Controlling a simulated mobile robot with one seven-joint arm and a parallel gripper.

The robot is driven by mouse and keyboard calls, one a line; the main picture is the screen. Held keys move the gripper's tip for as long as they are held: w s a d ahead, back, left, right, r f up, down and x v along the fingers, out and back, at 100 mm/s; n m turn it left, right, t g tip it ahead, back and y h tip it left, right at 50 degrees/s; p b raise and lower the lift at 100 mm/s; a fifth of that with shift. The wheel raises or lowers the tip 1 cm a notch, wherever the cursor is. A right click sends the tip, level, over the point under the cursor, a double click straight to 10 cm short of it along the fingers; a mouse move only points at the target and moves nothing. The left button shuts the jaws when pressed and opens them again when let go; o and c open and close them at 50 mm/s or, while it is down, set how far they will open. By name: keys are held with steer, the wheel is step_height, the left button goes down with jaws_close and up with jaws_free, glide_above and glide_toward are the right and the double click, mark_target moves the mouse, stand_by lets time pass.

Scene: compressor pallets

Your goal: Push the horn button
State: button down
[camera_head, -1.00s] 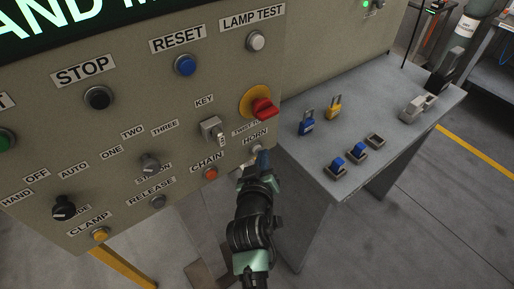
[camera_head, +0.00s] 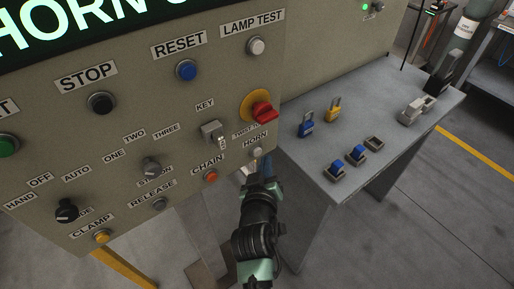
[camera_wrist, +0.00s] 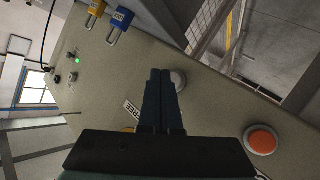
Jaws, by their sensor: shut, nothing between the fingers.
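The horn button (camera_head: 257,152) is a small pale grey push button below the HORN label (camera_head: 256,141), near the lower right edge of the beige control panel (camera_head: 130,125). A gap shows between fingertips and button in the head view. In the wrist view, the shut fingers (camera_wrist: 160,74) partly cover the left side of the grey button (camera_wrist: 179,80). The display (camera_head: 120,28) above the panel shows text starting with HORN.
An orange-red CHAIN button (camera_head: 211,176) is left of the horn button. A red rotary knob on a yellow disc (camera_head: 263,110) is just above. A grey table (camera_head: 385,97) with padlocks (camera_head: 307,124) and blue-topped items stands at right.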

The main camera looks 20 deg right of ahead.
steer(key=shift+s+d, duration=0.1)
steer(key=shift+s, duration=0.05)
steer(key=s+p, duration=0.1)
steer(key=s+d+p, duration=0.1)
steer(key=s, duration=0.1)
steer(key=s+d+p, duration=0.1)
steer(key=s, duration=0.1)
steer(key=shift+s+p, duration=0.2)
steer(key=shift+p, duration=0.1)
stand_by(1.0)
